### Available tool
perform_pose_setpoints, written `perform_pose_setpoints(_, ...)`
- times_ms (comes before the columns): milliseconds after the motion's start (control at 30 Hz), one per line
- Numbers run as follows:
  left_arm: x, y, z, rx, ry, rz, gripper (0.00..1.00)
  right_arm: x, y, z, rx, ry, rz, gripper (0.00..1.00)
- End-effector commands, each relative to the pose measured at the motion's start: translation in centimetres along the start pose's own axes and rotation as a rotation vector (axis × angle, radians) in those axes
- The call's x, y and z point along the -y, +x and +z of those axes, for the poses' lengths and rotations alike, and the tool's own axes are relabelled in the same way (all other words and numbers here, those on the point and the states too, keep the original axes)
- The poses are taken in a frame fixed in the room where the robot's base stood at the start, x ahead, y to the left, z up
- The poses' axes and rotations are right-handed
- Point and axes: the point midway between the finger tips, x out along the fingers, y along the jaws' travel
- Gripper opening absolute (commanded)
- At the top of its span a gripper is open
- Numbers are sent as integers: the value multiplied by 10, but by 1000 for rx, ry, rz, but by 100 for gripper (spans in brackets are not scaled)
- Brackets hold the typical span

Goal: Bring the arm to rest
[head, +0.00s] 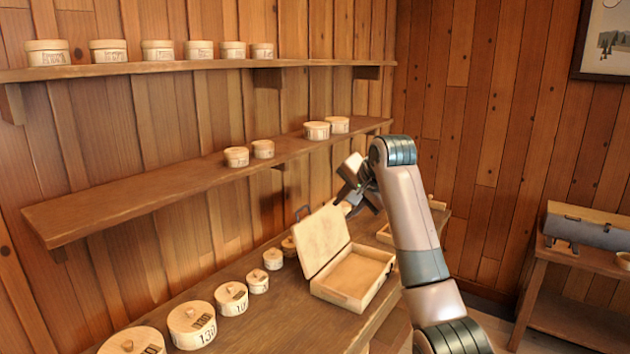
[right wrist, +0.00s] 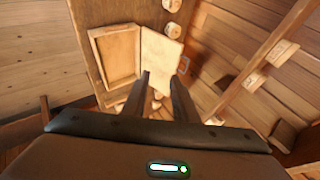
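My right arm reaches up from the lower right in the head view. Its gripper (head: 357,198) hangs above the workbench, just behind and right of the open wooden box. In the right wrist view the two dark fingers of this gripper (right wrist: 162,82) stand apart, with nothing seen held between them. My left gripper is not in view. The open box (head: 352,298) is empty, its lid (head: 322,240) tilted up; the box also shows in the right wrist view (right wrist: 117,60).
Lidded round wooden containers (head: 231,298) line the workbench (head: 272,325) left of the box. Two wall shelves (head: 130,195) hold more of them, and the lower shelf's right end is near my arm. A side table (head: 572,258) with a grey-and-wood object stands at right.

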Motion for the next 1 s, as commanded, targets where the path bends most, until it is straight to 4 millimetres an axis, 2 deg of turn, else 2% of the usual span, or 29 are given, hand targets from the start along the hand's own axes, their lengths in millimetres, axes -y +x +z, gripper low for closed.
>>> perform_pose_setpoints(333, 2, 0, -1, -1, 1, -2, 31, -36, 22, 12, 5, -32, 19, 26)
perform_pose_setpoints(567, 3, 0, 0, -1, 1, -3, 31, -80, 46, 30, 14, -75, 43, 26)
perform_pose_setpoints(667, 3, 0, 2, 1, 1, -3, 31, -107, 59, 42, 20, -102, 58, 26)
perform_pose_setpoints(767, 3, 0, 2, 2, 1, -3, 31, -144, 74, 59, 28, -138, 79, 26)
perform_pose_setpoints(1000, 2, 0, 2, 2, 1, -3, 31, -248, 98, 113, 52, -249, 136, 26)
